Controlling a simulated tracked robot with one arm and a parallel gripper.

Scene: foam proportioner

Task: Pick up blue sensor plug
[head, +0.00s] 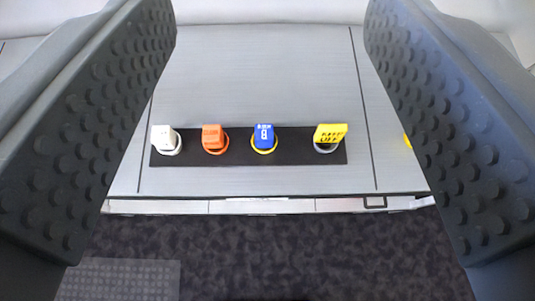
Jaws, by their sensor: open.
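The blue sensor plug (264,136) stands in a yellow ring on a black strip, on top of a grey metal surface. It has white markings on it. My gripper (270,120) is open, with one dark studded finger at the left of the view and one at the right. The blue plug lies between the fingers in the picture, close to the middle. Neither finger touches it, and nothing is held.
The grey surface (265,75) behind is clear. Dark patterned floor (280,255) lies in front.

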